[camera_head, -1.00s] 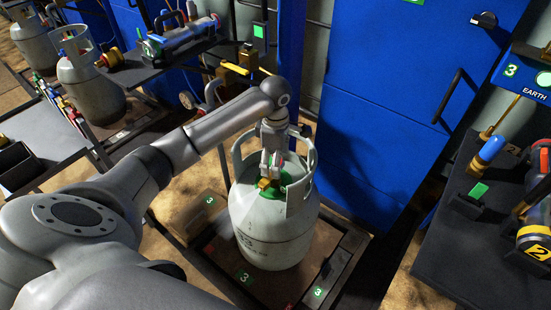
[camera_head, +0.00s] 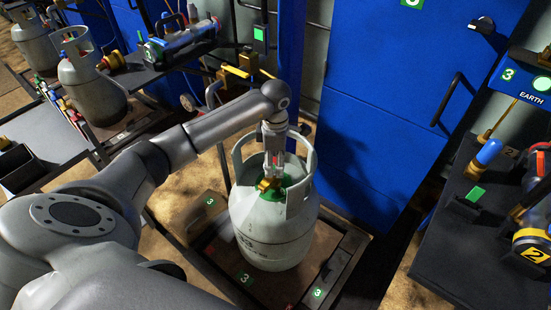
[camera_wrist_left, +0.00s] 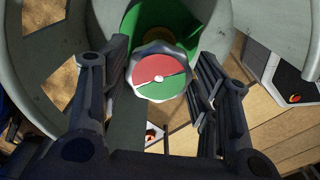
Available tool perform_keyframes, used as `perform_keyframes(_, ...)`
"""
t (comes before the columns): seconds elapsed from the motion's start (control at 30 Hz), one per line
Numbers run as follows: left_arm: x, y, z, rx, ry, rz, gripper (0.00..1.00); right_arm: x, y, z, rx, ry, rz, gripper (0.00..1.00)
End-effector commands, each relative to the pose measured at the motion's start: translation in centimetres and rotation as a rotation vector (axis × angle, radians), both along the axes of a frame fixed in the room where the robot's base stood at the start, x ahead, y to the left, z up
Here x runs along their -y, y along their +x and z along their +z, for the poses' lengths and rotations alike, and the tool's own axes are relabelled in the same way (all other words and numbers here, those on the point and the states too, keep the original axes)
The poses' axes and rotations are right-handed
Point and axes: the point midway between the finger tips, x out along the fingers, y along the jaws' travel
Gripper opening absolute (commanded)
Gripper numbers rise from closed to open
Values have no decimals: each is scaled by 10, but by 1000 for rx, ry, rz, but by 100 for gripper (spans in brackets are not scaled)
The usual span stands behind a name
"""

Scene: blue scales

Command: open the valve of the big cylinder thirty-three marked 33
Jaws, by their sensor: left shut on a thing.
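The big grey cylinder (camera_head: 272,236) stands upright on a dark scale platform (camera_head: 339,263). A brass valve (camera_head: 267,184) sits inside the collar. My left gripper (camera_head: 272,172) reaches down into the collar over the valve. In the left wrist view, the valve's round knob (camera_wrist_left: 160,77), with a red and green face and silver rim, lies between the two fingers, which are shut on it. My right gripper is not in view.
Blue cabinets (camera_head: 385,120) stand close behind the cylinder. A dark bench (camera_head: 470,245) with fittings is at the right. A dark shelf (camera_head: 150,70) with tools and more grey cylinders (camera_head: 92,85) are at the left.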

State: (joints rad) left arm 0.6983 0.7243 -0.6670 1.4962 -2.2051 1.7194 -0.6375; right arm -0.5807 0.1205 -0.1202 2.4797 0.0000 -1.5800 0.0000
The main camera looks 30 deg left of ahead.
Motion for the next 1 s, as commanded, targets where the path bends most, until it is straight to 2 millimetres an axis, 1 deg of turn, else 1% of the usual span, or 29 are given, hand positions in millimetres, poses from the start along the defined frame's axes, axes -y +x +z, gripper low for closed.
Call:
perform_keyframes(0.03, -1, 0, 2, -2, 1, 33, 32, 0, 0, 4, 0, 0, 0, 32)
perform_keyframes(0.2, -1, 0, 2, -2, 0, 150, 32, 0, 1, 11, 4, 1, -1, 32)
perform_keyframes(0.3, 0, 1, 2, -1, 0, 210, 32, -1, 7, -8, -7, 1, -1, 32)
perform_keyframes(0.5, -1, 1, 1, 0, 0, 297, 32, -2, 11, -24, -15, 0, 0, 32)
perform_keyframes(0.73, -1, 2, 0, 0, 0, 338, 32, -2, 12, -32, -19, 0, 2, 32)
perform_keyframes(1.0, -1, 2, 0, 1, 1, 342, 32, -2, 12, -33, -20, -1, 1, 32)
